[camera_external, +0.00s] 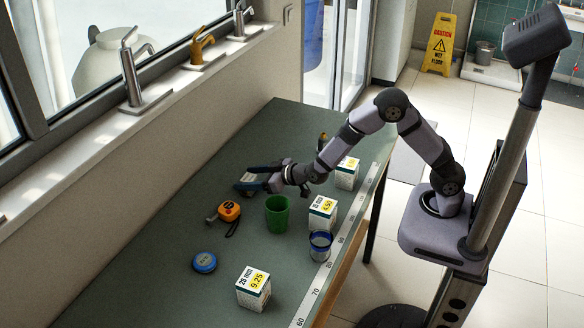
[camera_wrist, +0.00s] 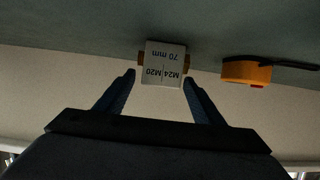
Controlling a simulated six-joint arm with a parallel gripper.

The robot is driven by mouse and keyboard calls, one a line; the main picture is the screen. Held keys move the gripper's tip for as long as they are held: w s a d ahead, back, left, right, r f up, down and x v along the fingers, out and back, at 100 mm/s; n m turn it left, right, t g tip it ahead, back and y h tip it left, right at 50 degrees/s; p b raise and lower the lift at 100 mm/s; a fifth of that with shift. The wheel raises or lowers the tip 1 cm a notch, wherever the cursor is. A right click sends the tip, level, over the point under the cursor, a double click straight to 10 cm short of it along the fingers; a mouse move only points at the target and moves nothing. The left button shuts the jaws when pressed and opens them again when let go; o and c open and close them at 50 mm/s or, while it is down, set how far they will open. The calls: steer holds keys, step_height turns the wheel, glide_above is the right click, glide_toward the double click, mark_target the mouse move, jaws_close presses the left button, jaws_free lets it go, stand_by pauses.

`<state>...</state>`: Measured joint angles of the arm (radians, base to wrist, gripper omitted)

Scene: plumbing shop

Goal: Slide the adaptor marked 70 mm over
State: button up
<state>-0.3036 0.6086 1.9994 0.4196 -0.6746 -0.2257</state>
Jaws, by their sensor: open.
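In the wrist view the adaptor (camera_wrist: 163,66) carries a pale label reading "70 mm" and "M24 M20", upside down, with brass-coloured ends showing at both sides. My gripper (camera_wrist: 159,82) is open, with one dark blue finger to each side of the label's lower edge. I cannot tell whether the fingers touch the adaptor. In the external view my gripper (camera_external: 250,179) reaches low over the far left part of the green table (camera_external: 190,235). A small pale patch shows between its fingers there; the label is not readable in that view.
An orange tape measure (camera_external: 229,211) lies near my gripper, also in the wrist view (camera_wrist: 246,72). A green cup (camera_external: 277,214), a blue-rimmed cup (camera_external: 320,246), a blue round item (camera_external: 204,262) and price-labelled boxes (camera_external: 253,289) stand nearer. A numbered strip (camera_external: 309,308) runs along the right edge.

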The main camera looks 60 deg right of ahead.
mark_target(247, 177)
steer(key=shift+v, duration=1.55)
steer(key=shift+r, duration=0.1)
steer(key=shift+s+d+r, duration=0.15)
steer(key=shift+r, duration=0.1)
steer(key=s+d+r+g+p, duration=0.4)
steer(key=s+p, duration=0.3)
steer(key=s, duration=0.4)
steer(key=s+d+r+g+p, duration=0.3)
steer(key=s+r+g+p, duration=0.2)
steer(key=s, duration=0.7)
steer(key=s+d+r+g+p, duration=0.4)
steer(key=s+r+p, duration=0.3)
steer(key=s+p, duration=0.4)
steer(key=shift+s+d+r+g, duration=0.3)
steer(key=shift+d+r, duration=0.05)
steer(key=shift+r, duration=0.05)
